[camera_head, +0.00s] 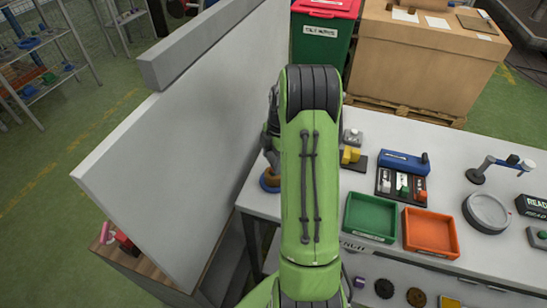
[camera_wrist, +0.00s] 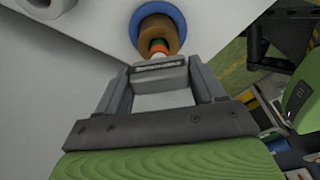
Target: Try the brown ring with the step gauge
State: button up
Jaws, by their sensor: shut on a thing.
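In the wrist view, my gripper (camera_wrist: 158,88) is shut on the grey, labelled handle of the step gauge (camera_wrist: 160,74). White, orange and green steps project from the handle towards the brown ring (camera_wrist: 163,22). The brown ring sits in a blue holder (camera_wrist: 138,19). The green tip overlaps the ring's opening; I cannot tell how far it is inside. In the head view, the brown ring (camera_head: 271,178) and blue holder (camera_head: 267,185) show at the table's left end, beside my green arm, which hides the gauge and most of my gripper.
A tall grey panel (camera_head: 190,130) stands close on the left. On the white table (camera_head: 465,240) are a green tray (camera_head: 370,218), an orange tray (camera_head: 431,233), a rack with coloured pieces (camera_head: 403,187) and a round grey dish (camera_head: 486,211). More rings hang below the front edge.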

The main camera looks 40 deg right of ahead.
aim_at(273, 166)
jog(key=shift+f+b, duration=1.85)
jog(key=shift+f, duration=0.05)
dwell(2.2)
jog(key=o, duration=1.2)
jog(key=shift+r, duration=0.1)
jog(key=r+p, duration=0.1)
jog(key=r, duration=0.4)
jog(key=d+r+p, duration=0.1)
jog(key=r, duration=0.4)
jog(key=d+r+p, duration=0.1)
jog(key=r, duration=0.4)
jog(key=shift+s+d+r, duration=0.1)
jog(key=shift+s+r, duration=0.2)
jog(key=shift+s, duration=0.1)
